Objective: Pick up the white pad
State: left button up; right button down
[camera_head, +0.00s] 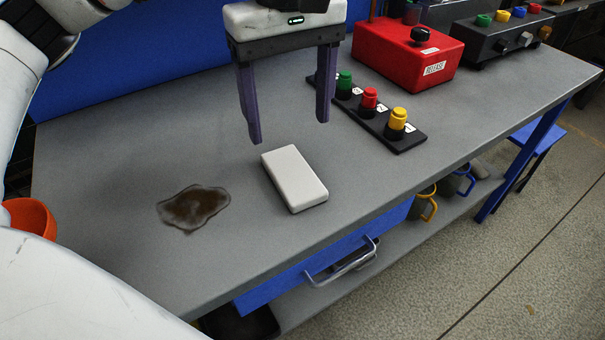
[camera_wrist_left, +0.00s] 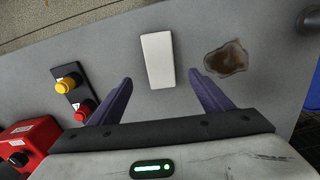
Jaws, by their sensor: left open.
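The white pad (camera_head: 294,179) is a flat rounded block lying on the grey workbench, near its front edge. My left gripper (camera_head: 288,132) is open and empty, pointing down above the bench just behind the pad in the head view. In the left wrist view the pad (camera_wrist_left: 157,60) lies ahead of the two purple fingers (camera_wrist_left: 160,92), in line with the gap between them and apart from both. My right gripper shows in neither view.
A brown stain (camera_head: 194,207) lies left of the pad. A black strip with green, red and yellow buttons (camera_head: 369,107) lies to the right, near the right finger. A red release box (camera_head: 405,55) stands behind it. An orange bowl (camera_head: 30,217) is at the far left.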

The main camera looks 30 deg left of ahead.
aim_at(293, 172)
pick_arm(q)
notch_tip(293, 172, down, 10)
jog(key=shift+f, duration=0.15)
jog(key=shift+d, duration=0.1)
dwell(0.3)
jog(key=shift+c, duration=0.2)
jog(key=c, duration=1.1)
